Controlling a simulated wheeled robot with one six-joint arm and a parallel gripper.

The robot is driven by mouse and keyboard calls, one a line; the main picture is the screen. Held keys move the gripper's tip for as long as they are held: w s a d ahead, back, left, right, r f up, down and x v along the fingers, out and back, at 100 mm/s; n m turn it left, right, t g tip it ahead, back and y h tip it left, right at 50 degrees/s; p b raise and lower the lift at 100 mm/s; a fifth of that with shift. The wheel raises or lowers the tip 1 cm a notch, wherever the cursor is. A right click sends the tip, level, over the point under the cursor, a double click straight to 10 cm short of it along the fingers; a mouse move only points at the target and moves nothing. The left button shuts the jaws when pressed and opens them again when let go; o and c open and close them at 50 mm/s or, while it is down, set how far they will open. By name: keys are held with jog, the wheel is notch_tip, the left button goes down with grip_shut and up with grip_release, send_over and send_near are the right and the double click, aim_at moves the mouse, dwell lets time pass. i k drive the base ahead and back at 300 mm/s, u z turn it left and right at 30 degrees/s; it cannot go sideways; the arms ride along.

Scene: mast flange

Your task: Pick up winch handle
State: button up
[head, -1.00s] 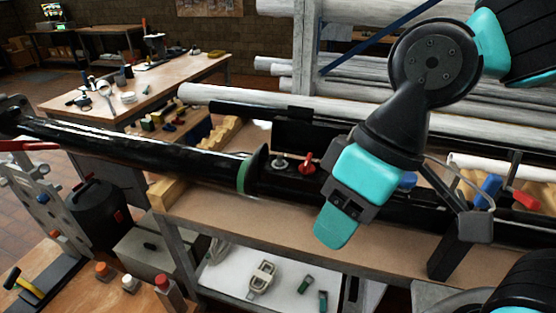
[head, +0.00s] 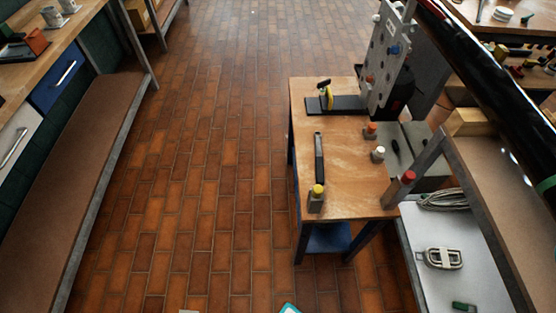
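A yellow-and-black tool with an upright black grip (head: 325,94) stands on a dark flat mat (head: 350,104) at the far left of the small wooden table (head: 345,190). It looks most like the winch handle, but it is too small to be sure. A long black bar (head: 319,158) lies nearer on the same table, close to its left edge. Of my gripper, only a teal tip (head: 290,309) shows at the bottom edge, well short of the table and apart from both objects. Whether it is open or shut is hidden.
A long black mast (head: 490,80) runs along the right. The tiled floor (head: 200,190) to the left is clear.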

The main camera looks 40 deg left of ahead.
aim_at(319, 162)
jog(key=u, duration=1)
jog(key=k, duration=0.35)
jog(key=u, duration=0.2)
jog(key=i, duration=1.2)
jog(key=z, duration=0.65)
